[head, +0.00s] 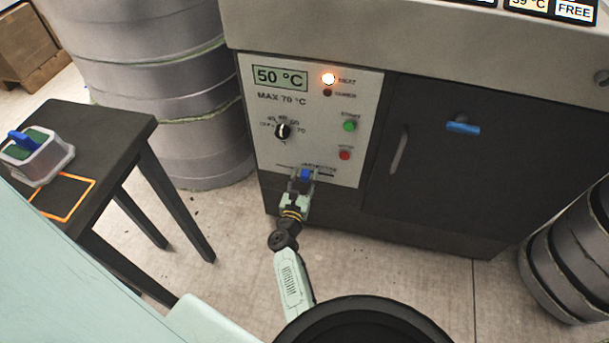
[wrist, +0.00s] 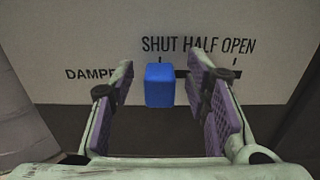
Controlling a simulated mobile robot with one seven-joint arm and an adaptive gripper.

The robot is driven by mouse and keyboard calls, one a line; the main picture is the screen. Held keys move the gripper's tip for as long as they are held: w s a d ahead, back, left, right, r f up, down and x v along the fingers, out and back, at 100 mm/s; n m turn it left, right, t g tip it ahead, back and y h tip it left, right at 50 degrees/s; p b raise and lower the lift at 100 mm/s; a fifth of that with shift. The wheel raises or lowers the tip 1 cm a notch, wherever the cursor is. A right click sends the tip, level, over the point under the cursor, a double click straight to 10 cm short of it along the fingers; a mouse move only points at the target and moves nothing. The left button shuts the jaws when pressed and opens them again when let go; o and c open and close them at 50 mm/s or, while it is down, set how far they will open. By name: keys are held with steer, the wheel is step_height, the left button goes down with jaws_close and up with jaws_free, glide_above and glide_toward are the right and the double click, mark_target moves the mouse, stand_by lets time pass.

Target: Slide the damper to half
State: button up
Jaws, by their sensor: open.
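The damper knob (wrist: 159,86) is a blue block on the oven's pale control panel (head: 349,101). In the wrist view it sits below the word SHUT, at the left of the dark slot, under a tick mark. HALF and OPEN are printed to its right. My gripper (wrist: 163,82) is open, with one purple-padded finger on each side of the knob and a gap on both sides. The right finger covers the slot below HALF. In the head view the blue knob (head: 305,174) shows between the fingers of my gripper (head: 303,182) at the panel's bottom.
A temperature dial (head: 283,131), green button (head: 350,126) and red button (head: 345,155) are above the damper. A dark door (head: 450,170) with a blue handle (head: 463,128) is to the right. A dark table (head: 120,125) holds a grey box (head: 40,160) at left. Floor before the oven is clear.

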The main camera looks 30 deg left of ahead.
steer(key=shift+w+a, duration=0.1)
steer(key=shift+w, duration=0.25)
steer(key=shift+c, duration=0.3)
jaws_close()
stand_by(0.5)
